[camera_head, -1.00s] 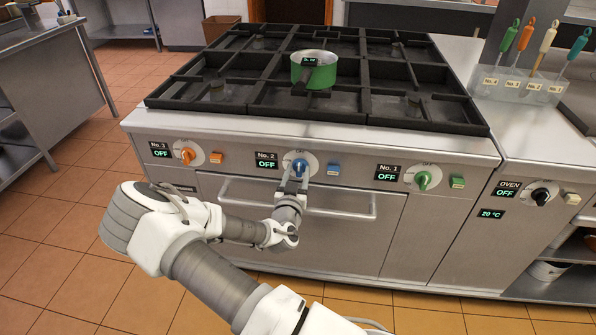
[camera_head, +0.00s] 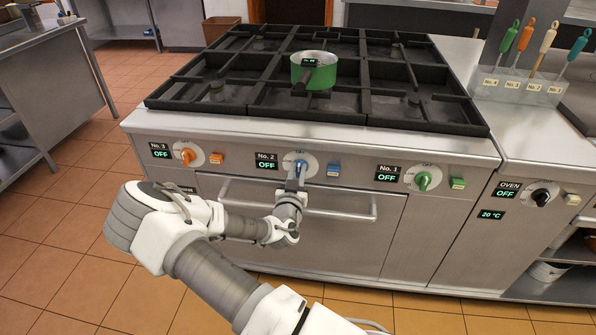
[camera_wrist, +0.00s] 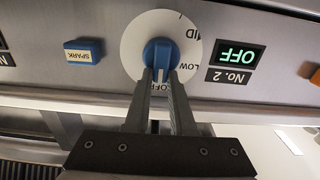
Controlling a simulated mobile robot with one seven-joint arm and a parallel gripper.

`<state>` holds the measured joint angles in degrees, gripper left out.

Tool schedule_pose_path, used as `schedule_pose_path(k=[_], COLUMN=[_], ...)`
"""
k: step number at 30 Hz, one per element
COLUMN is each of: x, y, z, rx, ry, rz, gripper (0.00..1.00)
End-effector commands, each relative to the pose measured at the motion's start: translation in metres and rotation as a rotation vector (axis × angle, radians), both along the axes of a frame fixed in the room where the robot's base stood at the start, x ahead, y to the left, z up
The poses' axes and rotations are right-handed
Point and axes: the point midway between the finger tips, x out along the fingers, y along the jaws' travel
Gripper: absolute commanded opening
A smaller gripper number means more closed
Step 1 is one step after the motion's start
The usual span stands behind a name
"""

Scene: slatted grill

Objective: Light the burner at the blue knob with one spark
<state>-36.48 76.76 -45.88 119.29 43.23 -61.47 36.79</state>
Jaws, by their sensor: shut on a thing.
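The blue knob (camera_head: 300,164) sits on its white dial on the stove's front panel. In the wrist view the blue knob (camera_wrist: 158,50) shows upside down, its pointer end at the OFF mark. My gripper (camera_head: 296,176) reaches it from below and is shut on it; in the wrist view the fingertips (camera_wrist: 160,76) press at the knob's near end. The blue spark button (camera_head: 334,169) is just right of the dial and untouched; in the wrist view the spark button (camera_wrist: 83,51) is at left. The No. 2 display (camera_head: 266,161) reads OFF.
A green pot (camera_head: 316,72) stands on the black grates. The orange knob (camera_head: 187,155) is at left and the green knob (camera_head: 422,181) at right, both displays OFF. The oven handle (camera_head: 345,212) runs below my gripper. The oven knob (camera_head: 540,197) is far right.

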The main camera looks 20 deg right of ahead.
Motion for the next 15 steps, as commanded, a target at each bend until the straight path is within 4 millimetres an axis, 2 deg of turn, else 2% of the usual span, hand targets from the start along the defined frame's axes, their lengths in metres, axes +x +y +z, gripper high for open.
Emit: schedule_pose_path(k=[8, 15], x=[0.0004, 0.0019], y=[0.0012, 0.0035], z=[-0.0013, -0.0030], rx=[-0.054, -0.188], ry=[0.036, 0.128], rz=[0.000, -0.001], gripper=[0.00, 0.00])
